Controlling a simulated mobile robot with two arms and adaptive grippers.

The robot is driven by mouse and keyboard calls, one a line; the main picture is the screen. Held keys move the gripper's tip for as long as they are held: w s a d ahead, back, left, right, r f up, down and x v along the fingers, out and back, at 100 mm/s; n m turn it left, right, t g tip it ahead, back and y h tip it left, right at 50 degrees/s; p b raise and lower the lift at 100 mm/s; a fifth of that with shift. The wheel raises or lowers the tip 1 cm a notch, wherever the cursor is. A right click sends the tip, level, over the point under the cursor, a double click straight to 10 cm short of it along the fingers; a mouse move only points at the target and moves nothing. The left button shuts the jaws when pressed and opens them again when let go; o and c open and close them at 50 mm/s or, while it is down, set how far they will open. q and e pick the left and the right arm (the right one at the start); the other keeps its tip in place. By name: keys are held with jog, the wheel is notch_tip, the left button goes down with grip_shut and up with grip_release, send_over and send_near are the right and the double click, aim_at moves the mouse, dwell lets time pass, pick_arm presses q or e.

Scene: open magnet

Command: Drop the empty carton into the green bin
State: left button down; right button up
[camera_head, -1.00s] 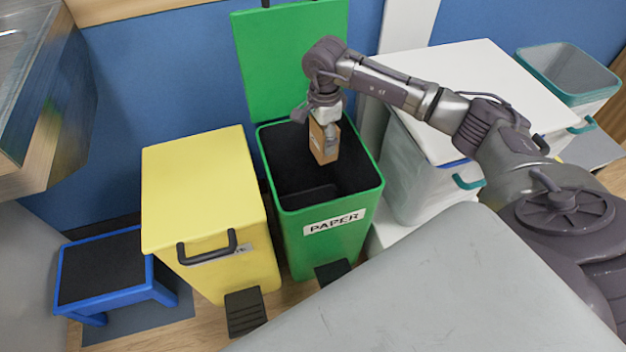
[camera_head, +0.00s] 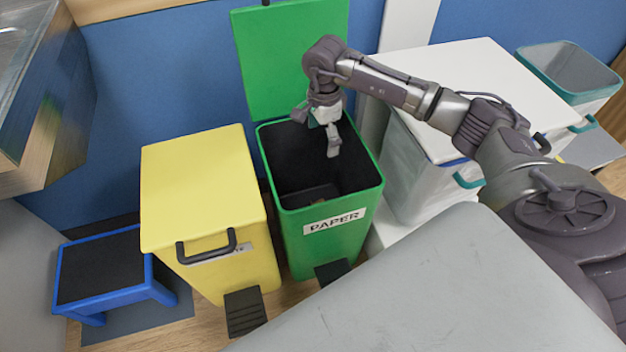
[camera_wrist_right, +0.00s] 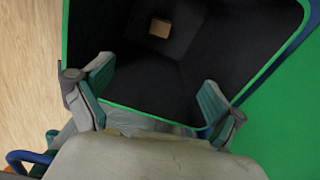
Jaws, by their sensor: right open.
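The green bin (camera_head: 337,241), labelled PAPER, stands with its lid (camera_head: 290,60) raised against the wall. The empty carton (camera_wrist_right: 160,28) shows in the right wrist view as a small brown shape deep inside the dark bin. In the head view only a faint brownish patch shows low in the bin. My right gripper (camera_head: 318,128) is over the bin's opening, open and empty. In the right wrist view its two fingers (camera_wrist_right: 155,95) are spread wide, with the carton well beyond them. My left gripper is not in view.
A yellow bin (camera_head: 195,185) with its lid shut stands left of the green one. A white-lidded bin (camera_head: 480,85) and an open teal-rimmed bin (camera_head: 568,70) are to the right. A blue step stool (camera_head: 100,265) is at the left. A grey surface (camera_head: 430,290) fills the foreground.

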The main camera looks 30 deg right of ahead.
notch_tip(320, 180, up, 12)
jog(key=shift+f, duration=0.15)
dwell(0.5)
